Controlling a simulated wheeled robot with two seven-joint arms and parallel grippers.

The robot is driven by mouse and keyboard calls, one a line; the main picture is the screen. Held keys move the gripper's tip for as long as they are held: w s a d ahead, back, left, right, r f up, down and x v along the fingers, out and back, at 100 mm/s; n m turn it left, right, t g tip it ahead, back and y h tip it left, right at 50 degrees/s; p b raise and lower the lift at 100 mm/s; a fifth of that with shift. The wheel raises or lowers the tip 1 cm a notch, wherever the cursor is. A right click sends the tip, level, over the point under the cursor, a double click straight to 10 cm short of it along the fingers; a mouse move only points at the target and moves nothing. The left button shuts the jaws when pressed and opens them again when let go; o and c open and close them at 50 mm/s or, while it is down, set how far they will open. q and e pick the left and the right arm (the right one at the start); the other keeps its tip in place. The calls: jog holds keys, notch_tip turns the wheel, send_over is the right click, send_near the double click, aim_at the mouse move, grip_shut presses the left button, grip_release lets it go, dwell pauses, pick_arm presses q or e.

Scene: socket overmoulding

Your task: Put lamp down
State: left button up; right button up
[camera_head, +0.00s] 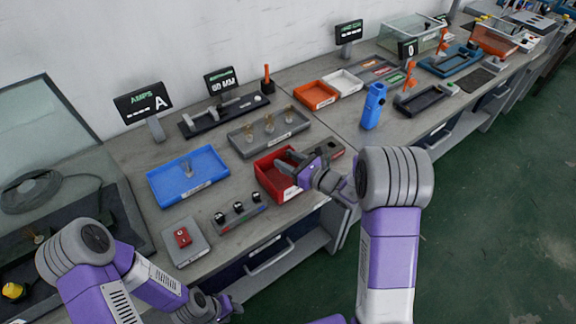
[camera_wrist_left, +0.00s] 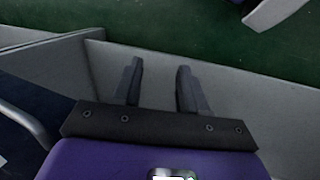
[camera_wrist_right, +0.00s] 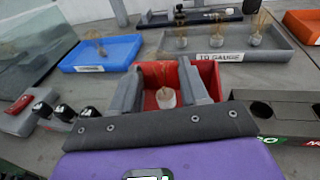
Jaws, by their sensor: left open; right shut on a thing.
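My right gripper (camera_head: 287,167) is over the red bin (camera_head: 263,180), its fingers pointing into it. In the right wrist view a small pale lamp (camera_wrist_right: 165,98) with a thin upright part sits between the fingers (camera_wrist_right: 160,80), which are shut on it. The red bin's walls (camera_wrist_right: 208,72) rise behind and beside it. I cannot tell whether the lamp touches the bin floor. Similar lamps stand in the grey "TO GAUGE" tray (camera_wrist_right: 215,55), and one stands in the blue tray (camera_head: 165,188). My left gripper (camera_wrist_left: 160,68) is open and empty, low in front of the bench.
In front of the trays are a grey block with black knobs (camera_head: 238,210) and a box with a red switch (camera_head: 184,238). A blue bottle-like object (camera_head: 374,106) stands farther right. Small displays line the wall.

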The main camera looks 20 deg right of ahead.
jog(key=shift+f, duration=0.65)
jog(key=shift+r, duration=0.1)
jog(key=shift+f+b, duration=0.65)
jog(key=shift+b, duration=0.1)
jog(key=o, duration=1.1)
jog(key=shift+f, duration=0.1)
